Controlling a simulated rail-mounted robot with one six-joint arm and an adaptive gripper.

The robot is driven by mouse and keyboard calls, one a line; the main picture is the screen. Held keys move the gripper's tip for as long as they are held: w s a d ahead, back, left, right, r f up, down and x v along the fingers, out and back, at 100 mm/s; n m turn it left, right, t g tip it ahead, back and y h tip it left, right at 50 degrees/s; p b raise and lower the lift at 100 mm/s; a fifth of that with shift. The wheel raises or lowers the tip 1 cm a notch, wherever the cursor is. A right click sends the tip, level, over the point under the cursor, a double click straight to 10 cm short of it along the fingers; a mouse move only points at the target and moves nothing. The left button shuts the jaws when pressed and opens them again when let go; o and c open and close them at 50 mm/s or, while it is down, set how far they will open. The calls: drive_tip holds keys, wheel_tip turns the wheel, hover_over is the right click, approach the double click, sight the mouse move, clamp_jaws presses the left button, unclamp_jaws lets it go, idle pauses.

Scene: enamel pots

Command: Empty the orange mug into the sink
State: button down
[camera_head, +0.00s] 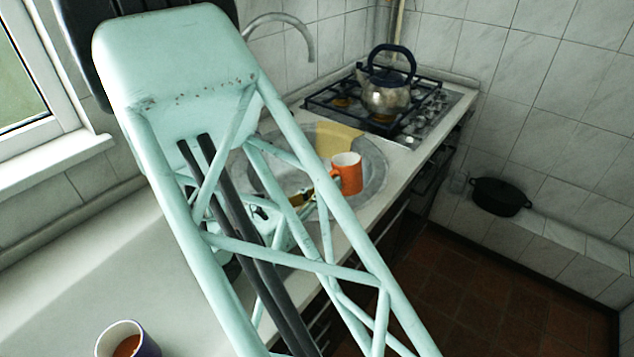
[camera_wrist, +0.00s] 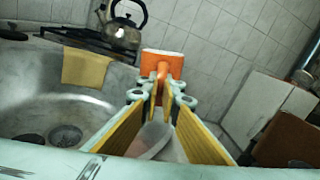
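The orange mug (camera_head: 351,178) has a white inside and looks about upright in the head view, in front of the right part of the round metal sink (camera_head: 376,160). The mug also shows in the wrist view (camera_wrist: 165,65), just beyond my fingertips. My gripper (camera_wrist: 162,88) has its fingertips closed together on the mug's handle. In the head view my gripper (camera_head: 301,199) is partly hidden behind my arm. The mug's contents cannot be made out. The sink basin (camera_wrist: 40,95), with its drain, lies to the left in the wrist view.
A yellow cloth (camera_head: 338,139) hangs over the sink's far edge. A metal kettle (camera_head: 386,95) stands on the gas hob (camera_head: 425,117) behind. A curved tap (camera_head: 290,19) rises behind the sink. A purple mug (camera_head: 150,346) with brown contents stands front left. The left counter is mostly clear.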

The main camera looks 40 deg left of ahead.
drive_tip(key=shift+a+r+n, duration=0.4)
drive_tip(key=shift+r+n, duration=0.05)
drive_tip(key=shift+n, duration=0.35)
drive_tip(key=shift+w+a+n, duration=0.2)
drive_tip(key=shift+a+n, duration=1)
drive_tip(key=shift+n, duration=0.5)
drive_tip(key=shift+r, duration=0.1)
drive_tip(key=shift+a+r+n, duration=0.2)
drive_tip(key=shift+r+n, duration=0.2)
drive_tip(key=shift+n, duration=0.4)
drive_tip(key=shift+f+n+p, duration=0.3)
drive_tip(key=shift+f+n, duration=0.05)
drive_tip(key=shift+n, duration=0.45)
drive_tip(key=shift+a+r+n+p, duration=0.1)
drive_tip(key=shift+r+n+p, duration=0.45)
drive_tip(key=shift+n, duration=0.35)
drive_tip(key=shift+a+f+n+t, duration=0.1)
drive_tip(key=shift+f+n+t, duration=0.3)
drive_tip(key=shift+n, duration=0.4)
drive_tip(key=shift+w+a+f+n+p, duration=0.15)
drive_tip(key=shift+a+n+p, duration=0.3)
drive_tip(key=shift+p, duration=0.55)
drive_tip(key=shift+a+f+n+p, duration=0.25)
drive_tip(key=shift+n+p, duration=0.2)
drive_tip(key=shift+p, duration=0.5)
